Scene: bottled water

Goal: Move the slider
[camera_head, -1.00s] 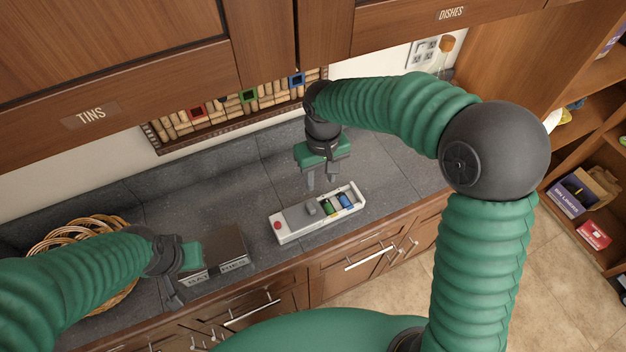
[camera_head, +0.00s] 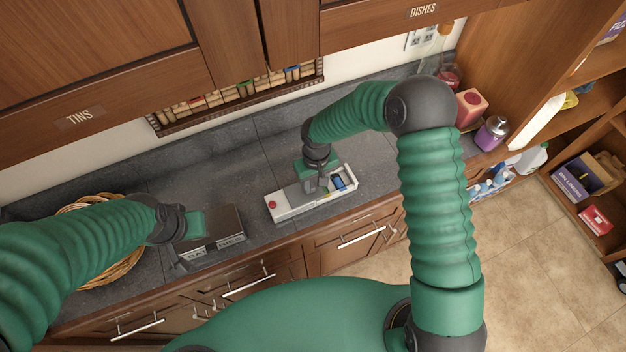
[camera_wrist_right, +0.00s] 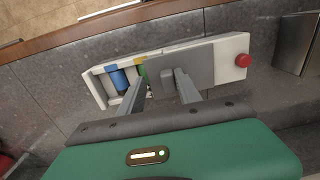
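The white case (camera_head: 285,213) lies on the dark counter, with a red button (camera_head: 272,205) at its left end. Its grey sliding cover (camera_head: 294,197) also shows in the right wrist view (camera_wrist_right: 198,62). Beside the cover the case is open, showing a blue cylinder (camera_wrist_right: 119,79) and part of a green one (camera_wrist_right: 143,73). My right gripper (camera_head: 317,190) is down at the case. In the right wrist view its fingers (camera_wrist_right: 160,80) are apart, by the cover's inner edge; the knob is largely hidden. My left gripper (camera_head: 178,258) is beside a dark metal box, its fingers unclear.
The dark metal box (camera_head: 228,222) with lettering stands left of the case. A wicker basket (camera_head: 128,262) is farther left. Wooden cabinets (camera_head: 90,50) hang above the counter. A purple jar (camera_head: 491,133) and a red box (camera_head: 470,106) stand at the right.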

